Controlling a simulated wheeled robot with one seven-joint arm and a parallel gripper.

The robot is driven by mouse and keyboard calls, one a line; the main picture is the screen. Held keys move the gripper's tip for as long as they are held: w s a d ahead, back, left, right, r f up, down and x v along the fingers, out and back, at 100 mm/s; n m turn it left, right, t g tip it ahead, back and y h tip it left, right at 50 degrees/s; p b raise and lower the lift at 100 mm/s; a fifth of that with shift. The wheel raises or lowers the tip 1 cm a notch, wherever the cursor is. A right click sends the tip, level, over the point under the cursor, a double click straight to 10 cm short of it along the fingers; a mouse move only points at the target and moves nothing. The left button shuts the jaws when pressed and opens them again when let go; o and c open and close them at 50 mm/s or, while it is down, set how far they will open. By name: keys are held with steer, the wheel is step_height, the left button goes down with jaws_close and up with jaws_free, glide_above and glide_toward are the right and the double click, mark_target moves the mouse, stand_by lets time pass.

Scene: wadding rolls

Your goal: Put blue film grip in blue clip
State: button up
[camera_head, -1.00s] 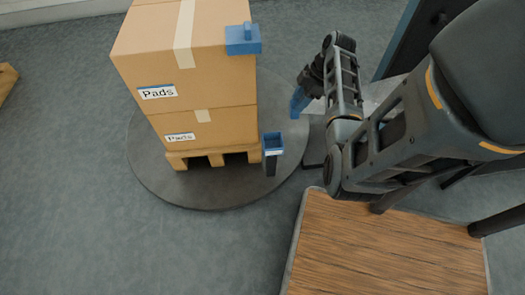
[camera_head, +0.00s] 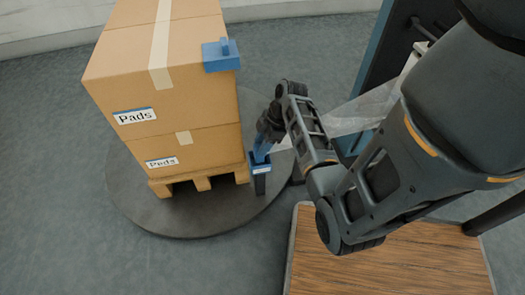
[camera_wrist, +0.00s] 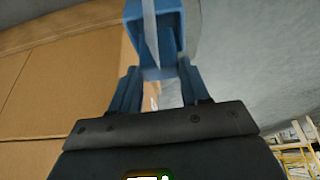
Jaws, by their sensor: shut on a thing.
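The blue clip (camera_head: 261,170) is a small box on a dark post beside the pallet's right corner. My gripper (camera_head: 261,150) is shut on the blue film grip, just above the clip and overlapping it in the head view. The grip is largely hidden between the blue fingers there, and I cannot tell whether it is inside the clip. In the wrist view, my gripper (camera_wrist: 158,88) has blue fingers at either side, and a hollow blue frame (camera_wrist: 174,35) shows ahead of them. A clear film strip crosses this frame; whether it is clip or grip is unclear.
Stacked cardboard boxes (camera_head: 190,105) stand on a pallet on the round turntable (camera_head: 215,220). A blue block (camera_head: 221,58) sits on their top corner. Clear film (camera_head: 345,118) stretches from my gripper to the dark wrapper column (camera_head: 400,50). A wooden-topped surface (camera_head: 390,268) is in front.

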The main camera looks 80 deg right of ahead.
steer(key=shift+f+b, duration=0.75)
steer(key=shift+f, duration=1.2)
steer(key=shift+f, duration=0.15)
steer(key=o, duration=1)
steer(key=shift+o, duration=0.2)
